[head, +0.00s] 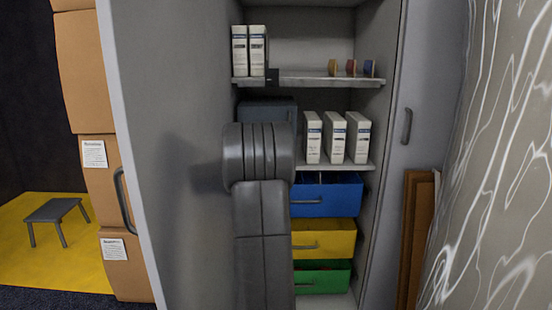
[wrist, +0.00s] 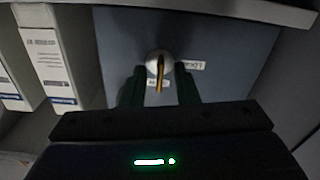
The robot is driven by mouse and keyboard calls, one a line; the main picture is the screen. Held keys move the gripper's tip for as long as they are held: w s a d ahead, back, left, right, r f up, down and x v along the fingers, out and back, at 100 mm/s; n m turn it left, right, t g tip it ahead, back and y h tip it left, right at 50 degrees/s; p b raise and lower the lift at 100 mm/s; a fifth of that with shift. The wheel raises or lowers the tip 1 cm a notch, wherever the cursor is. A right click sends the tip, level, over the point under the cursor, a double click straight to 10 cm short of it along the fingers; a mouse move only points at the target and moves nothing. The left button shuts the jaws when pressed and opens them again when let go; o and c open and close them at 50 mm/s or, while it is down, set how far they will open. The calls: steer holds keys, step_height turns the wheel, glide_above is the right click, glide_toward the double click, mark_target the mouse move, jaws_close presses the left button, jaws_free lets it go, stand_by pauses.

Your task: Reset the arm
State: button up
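My arm (head: 262,230) reaches up in front of the open cabinet in the head view, and its far end hides my gripper there. In the wrist view, my gripper (wrist: 160,88) has two dark fingers standing apart. A round whitish knob-like thing (wrist: 155,58) with a yellow and dark strip shows between the fingertips, in front of a blue-grey box (wrist: 225,50). I cannot tell whether the fingers touch it. The box bears small white labels. It also shows in the head view (head: 268,108), on the middle shelf behind my arm.
White binders (head: 335,140) stand right of the box, and more binders (head: 248,50) stand on the upper shelf (head: 310,78). Blue (head: 330,200), yellow (head: 330,245) and green (head: 330,280) drawers sit below. Cabinet doors (head: 175,150) flank the opening. A small table (head: 55,210) stands at left.

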steer(key=shift+f+n+p, duration=0.1)
steer(key=shift+n+p, duration=1.15)
steer(key=shift+n, duration=6.05)
